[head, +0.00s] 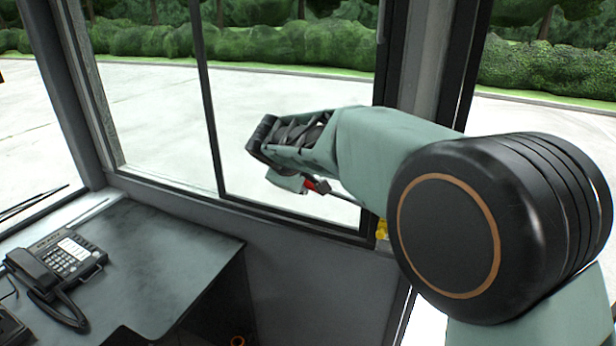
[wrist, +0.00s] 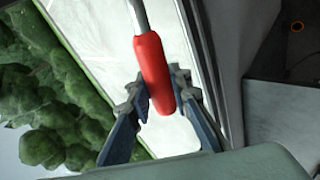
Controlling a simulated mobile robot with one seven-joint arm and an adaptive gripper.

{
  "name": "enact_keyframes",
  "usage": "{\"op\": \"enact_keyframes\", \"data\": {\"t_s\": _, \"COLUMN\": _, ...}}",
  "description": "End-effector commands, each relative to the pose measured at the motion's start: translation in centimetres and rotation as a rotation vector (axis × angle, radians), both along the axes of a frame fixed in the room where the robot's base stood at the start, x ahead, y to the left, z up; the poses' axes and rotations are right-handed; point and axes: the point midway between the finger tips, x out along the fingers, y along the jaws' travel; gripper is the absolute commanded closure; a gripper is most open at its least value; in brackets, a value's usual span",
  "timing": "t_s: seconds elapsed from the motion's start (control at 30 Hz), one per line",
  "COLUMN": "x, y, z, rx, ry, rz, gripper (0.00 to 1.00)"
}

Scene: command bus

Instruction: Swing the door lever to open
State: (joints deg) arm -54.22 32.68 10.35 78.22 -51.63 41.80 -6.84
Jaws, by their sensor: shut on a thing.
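The door lever has a red grip (wrist: 155,72) on a grey metal rod (wrist: 138,14). In the wrist view my gripper (wrist: 158,92) has one finger on each side of the red grip, near its lower end, and is shut on it. In the head view a small red part of the lever (head: 322,187) shows below my gripper (head: 300,186). My arm hides most of the lever there, and the fingertips are hard to make out.
A grey desk (head: 170,262) with a black telephone (head: 62,262) stands at the lower left. A window with a dark upright bar (head: 210,100) is behind my arm. Hedges (head: 290,45) show outside.

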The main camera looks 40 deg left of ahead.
Motion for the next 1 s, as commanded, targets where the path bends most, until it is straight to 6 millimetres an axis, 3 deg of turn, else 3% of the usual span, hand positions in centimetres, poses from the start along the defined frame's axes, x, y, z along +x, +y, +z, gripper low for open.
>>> {"op": "enact_keyframes", "data": {"t_s": 0.47, "x": -0.27, "y": -0.05, "z": -0.88, "rx": -0.024, "ry": 0.003, "rz": 0.003, "gripper": 1.0}}
{"op": "enact_keyframes", "data": {"t_s": 0.5, "x": -0.27, "y": -0.06, "z": -0.91, "rx": -0.024, "ry": 0.003, "rz": 0.003, "gripper": 0.78}}
{"op": "enact_keyframes", "data": {"t_s": 0.63, "x": -0.22, "y": -0.07, "z": -0.84, "rx": -0.022, "ry": 0.003, "rz": 0.001, "gripper": 0.64}}
{"op": "enact_keyframes", "data": {"t_s": 1.0, "x": -0.37, "y": -0.16, "z": -0.07, "rx": -0.016, "ry": -0.002, "rz": 0.001, "gripper": 0.63}}
